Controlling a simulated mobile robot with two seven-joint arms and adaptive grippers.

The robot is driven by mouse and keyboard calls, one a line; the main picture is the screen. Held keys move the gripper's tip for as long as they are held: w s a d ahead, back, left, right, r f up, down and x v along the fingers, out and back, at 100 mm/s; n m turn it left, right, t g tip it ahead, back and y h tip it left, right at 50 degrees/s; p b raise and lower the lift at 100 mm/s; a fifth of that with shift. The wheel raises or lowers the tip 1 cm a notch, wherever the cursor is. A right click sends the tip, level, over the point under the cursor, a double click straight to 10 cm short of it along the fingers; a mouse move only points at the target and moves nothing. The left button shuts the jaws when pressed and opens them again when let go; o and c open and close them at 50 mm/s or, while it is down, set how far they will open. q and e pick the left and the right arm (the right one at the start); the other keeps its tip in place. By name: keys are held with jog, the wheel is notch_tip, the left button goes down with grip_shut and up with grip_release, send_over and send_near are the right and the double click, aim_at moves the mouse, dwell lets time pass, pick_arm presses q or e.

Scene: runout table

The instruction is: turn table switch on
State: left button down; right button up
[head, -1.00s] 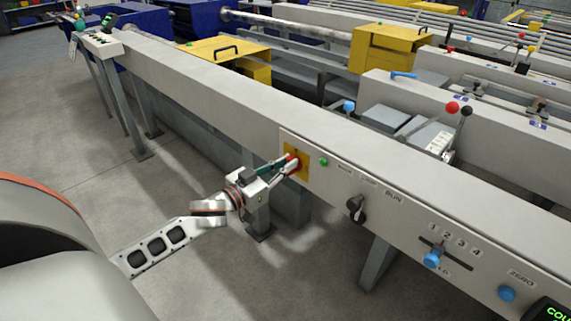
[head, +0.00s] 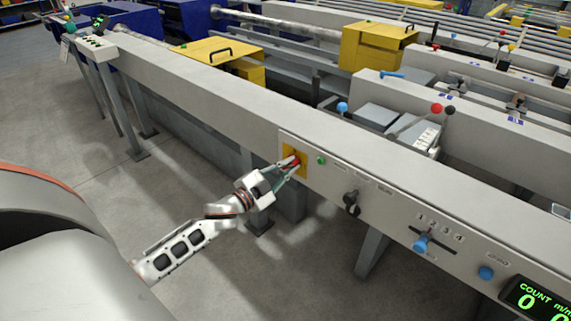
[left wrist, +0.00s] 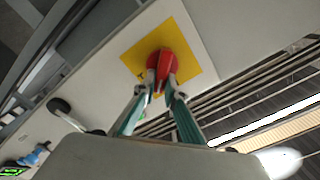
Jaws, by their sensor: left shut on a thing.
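The table switch is a red knob (head: 295,162) on a yellow square plate (head: 301,157) at the left end of the panel on the table's front face. My left gripper (head: 288,168) reaches it from the front and is shut on the red knob. In the left wrist view the red knob (left wrist: 163,63) sits between the two fingertips, over the yellow plate (left wrist: 190,50). The fingers hide part of the knob. My right gripper is in neither view.
A green light (head: 321,160) sits right of the plate. Further right are a black selector (head: 351,201), a blue slider knob (head: 421,244), a blue button (head: 486,273) and a green-lit count display (head: 538,300). Table legs (head: 375,246) stand below; the floor in front is open.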

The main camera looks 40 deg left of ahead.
pick_arm(q)
jog(key=shift+d+f+m, duration=0.1)
jog(key=shift+m, duration=0.9)
jog(key=m, duration=0.3)
jog(key=f+m, duration=0.1)
jog(key=m, duration=0.2)
jog(key=shift+d+m, duration=0.1)
jog(key=shift+m, duration=0.3)
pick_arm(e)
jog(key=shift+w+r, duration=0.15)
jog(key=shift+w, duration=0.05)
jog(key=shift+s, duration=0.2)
pick_arm(q)
jog(key=c, duration=2.1)
grip_release()
